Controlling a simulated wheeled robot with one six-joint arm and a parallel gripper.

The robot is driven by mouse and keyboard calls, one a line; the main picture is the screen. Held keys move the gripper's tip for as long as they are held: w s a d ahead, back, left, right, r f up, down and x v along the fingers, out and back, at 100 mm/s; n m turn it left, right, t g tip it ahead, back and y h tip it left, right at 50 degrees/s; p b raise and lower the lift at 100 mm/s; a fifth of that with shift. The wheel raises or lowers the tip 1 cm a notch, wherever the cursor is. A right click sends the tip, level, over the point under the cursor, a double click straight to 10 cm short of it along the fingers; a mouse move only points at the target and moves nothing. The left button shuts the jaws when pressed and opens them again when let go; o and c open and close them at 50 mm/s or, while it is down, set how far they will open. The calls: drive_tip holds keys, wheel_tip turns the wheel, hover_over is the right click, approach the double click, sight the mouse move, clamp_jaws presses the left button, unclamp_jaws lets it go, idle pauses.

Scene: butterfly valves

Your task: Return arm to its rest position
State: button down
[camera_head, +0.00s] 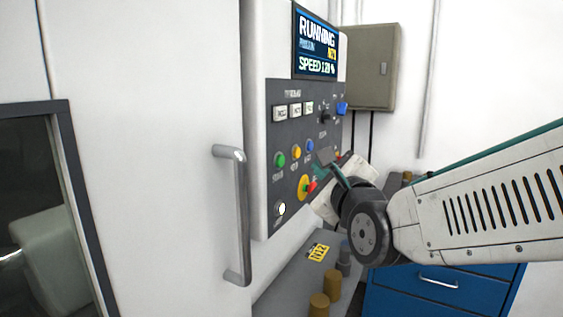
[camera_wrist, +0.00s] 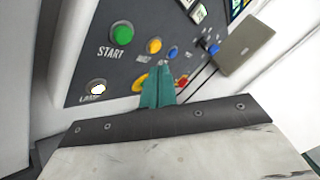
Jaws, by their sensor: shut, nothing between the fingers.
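My gripper (camera_wrist: 158,88) shows in the wrist view as two teal fingers pressed together, shut and empty. Its tips lie over the lower part of a dark control panel (camera_wrist: 100,70), near a yellow-ringed red button (camera_wrist: 182,82) that they partly cover. I cannot tell whether they touch the panel. In the head view my gripper (camera_head: 322,168) is beside the same panel (camera_head: 285,225), partly hidden by my wrist. A green START button (camera_wrist: 122,34) and a lit white lamp button (camera_wrist: 97,89) are left of the fingers.
A screen (camera_head: 316,42) above the panel reads RUNNING and a speed. A white door with a metal handle (camera_head: 240,215) is at left. A grey wall box (camera_head: 371,68) hangs behind. A blue drawer cabinet (camera_head: 440,292) and brown cylinders (camera_head: 332,283) are below.

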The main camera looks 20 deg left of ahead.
idle(0.6)
wheel_tip(320, 180, down, 10)
drive_tip(key=s+d+n+g+h, duration=0.25)
drive_tip(key=n+g, duration=0.25)
drive_tip(key=n, duration=0.4)
drive_tip(key=s+d+f+n+g+h, duration=0.3)
drive_tip(key=d+f+n+h, duration=0.15)
drive_tip(key=d, duration=0.35)
drive_tip(key=s+d+n+g+h, duration=0.1)
drive_tip(key=s+d, duration=0.5)
drive_tip(key=d, duration=0.4)
drive_tip(key=s+d+n+g+h, duration=0.2)
drive_tip(key=s+d, duration=0.5)
drive_tip(key=d, duration=0.4)
drive_tip(key=s+d+n+g+h, duration=0.1)
drive_tip(key=s+d+g+h, duration=0.1)
drive_tip(key=s+d, duration=0.4)
drive_tip(key=d, duration=0.5)
drive_tip(key=shift+s+d+n, duration=0.15)
drive_tip(key=shift+s+n, duration=0.05)
drive_tip(key=shift+n, duration=0.15)
